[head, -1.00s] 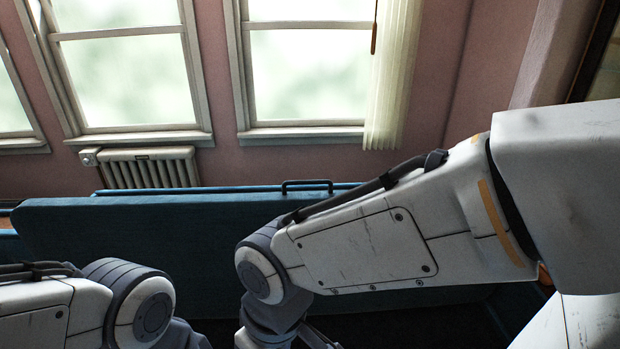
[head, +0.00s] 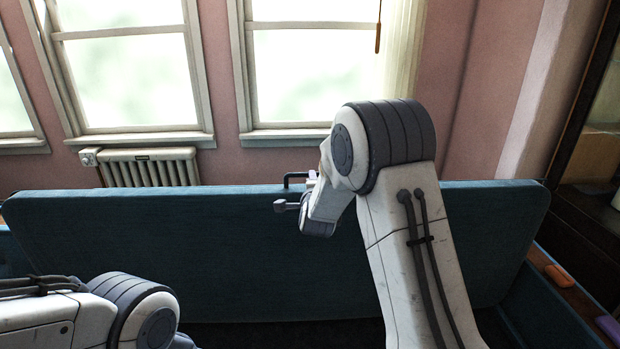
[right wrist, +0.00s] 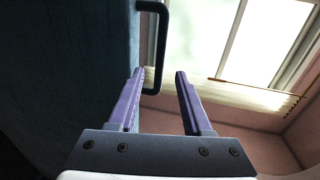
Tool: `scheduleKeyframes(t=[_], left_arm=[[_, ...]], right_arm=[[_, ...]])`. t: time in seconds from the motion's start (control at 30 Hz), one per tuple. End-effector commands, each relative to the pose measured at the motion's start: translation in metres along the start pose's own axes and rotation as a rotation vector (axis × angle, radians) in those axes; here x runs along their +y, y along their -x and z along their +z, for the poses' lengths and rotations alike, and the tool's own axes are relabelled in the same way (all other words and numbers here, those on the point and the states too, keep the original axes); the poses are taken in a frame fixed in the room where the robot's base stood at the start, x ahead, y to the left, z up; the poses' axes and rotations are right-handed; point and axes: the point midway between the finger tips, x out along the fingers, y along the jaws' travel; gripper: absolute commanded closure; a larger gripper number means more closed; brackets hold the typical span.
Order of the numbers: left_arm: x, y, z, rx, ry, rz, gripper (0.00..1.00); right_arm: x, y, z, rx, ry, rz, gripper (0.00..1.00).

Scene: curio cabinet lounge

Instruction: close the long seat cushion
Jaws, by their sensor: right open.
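The long seat cushion (head: 200,235) is a dark teal panel standing raised across the head view, with the dark open space of the seat below it. A dark handle (head: 294,178) sticks up at its top edge, and it also shows in the right wrist view (right wrist: 161,45). My right gripper (head: 294,202) is at the cushion's top edge beside the handle. In the right wrist view its purple fingers (right wrist: 160,75) are open and apart, with the handle just ahead of the left finger and nothing held. My left gripper is out of view; only its arm shows at the lower left.
Windows and a radiator (head: 148,167) line the pink wall behind the cushion. A dark cabinet (head: 592,190) stands at the right. An orange item (head: 559,276) and a purple item (head: 608,328) lie on the wooden ledge (head: 570,298) at the right.

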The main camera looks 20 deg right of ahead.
Motion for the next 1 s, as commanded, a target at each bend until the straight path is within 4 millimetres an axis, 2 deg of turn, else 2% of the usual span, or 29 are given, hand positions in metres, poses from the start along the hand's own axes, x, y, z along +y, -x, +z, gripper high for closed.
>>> scheduleKeyframes(t=[0.3,0.5,0.7,0.97,1.0], left_arm=[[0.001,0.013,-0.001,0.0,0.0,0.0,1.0],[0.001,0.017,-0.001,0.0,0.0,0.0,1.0],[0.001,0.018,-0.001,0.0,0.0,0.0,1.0],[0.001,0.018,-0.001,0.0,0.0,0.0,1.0],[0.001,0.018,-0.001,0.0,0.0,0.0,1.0]], right_arm=[[-0.001,-0.057,0.001,-0.002,0.003,0.002,0.51],[0.0,-0.082,0.002,-0.004,0.005,0.004,0.51],[0.001,-0.093,0.002,-0.004,0.005,0.004,0.51],[0.001,-0.093,0.002,-0.004,0.005,0.004,0.51],[0.001,-0.093,0.002,-0.004,0.005,0.004,0.66]])
